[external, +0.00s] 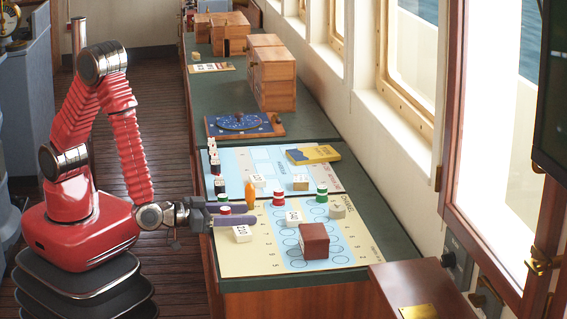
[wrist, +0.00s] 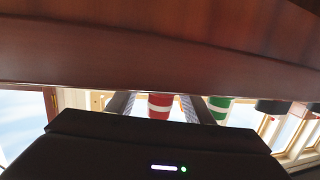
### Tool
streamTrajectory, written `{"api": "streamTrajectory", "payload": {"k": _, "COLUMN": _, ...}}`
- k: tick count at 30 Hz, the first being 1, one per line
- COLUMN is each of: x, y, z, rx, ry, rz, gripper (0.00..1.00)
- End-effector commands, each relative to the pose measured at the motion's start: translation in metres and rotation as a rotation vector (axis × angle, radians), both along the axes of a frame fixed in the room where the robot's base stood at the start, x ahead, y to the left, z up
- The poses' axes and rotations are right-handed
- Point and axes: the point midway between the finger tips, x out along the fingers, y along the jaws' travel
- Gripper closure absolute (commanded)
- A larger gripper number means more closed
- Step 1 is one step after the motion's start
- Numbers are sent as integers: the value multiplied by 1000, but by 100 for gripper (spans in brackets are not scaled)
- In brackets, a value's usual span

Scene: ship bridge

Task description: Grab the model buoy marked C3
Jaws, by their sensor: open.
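Several model buoys stand on the chart board (external: 245,258); no C3 marking is readable on any of them. A red buoy with a white band (wrist: 160,105) shows between my fingers in the wrist view, and a green banded buoy (wrist: 219,106) shows to the right, outside them. In the external view, red (external: 278,199) and green (external: 322,194) buoys stand to the right of my gripper (external: 246,210). Another red-topped buoy (external: 225,210) shows between the fingers there. My gripper is open, low at the board's left side; contact is not clear.
White number blocks (external: 242,233), a dark red box (external: 314,241), an orange piece (external: 250,194) and a yellow book (external: 313,154) are on the charts. Dark pieces (external: 216,168) line the left edge. Brown wood (wrist: 160,45) fills the top of the wrist view.

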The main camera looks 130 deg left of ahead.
Motion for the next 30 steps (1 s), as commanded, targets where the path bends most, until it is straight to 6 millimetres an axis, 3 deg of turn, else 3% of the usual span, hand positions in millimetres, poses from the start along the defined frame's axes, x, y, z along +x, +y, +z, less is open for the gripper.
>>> {"api": "streamTrajectory", "payload": {"k": 5, "x": 0, "y": 0, "z": 0, "rx": 0, "ry": 0, "rz": 0, "gripper": 53}}
{"api": "streamTrajectory", "payload": {"k": 23, "x": 0, "y": 0, "z": 0, "rx": 0, "ry": 0, "rz": 0, "gripper": 95}}
{"api": "streamTrajectory", "payload": {"k": 30, "x": 0, "y": 0, "z": 0, "rx": 0, "ry": 0, "rz": 0, "gripper": 96}}
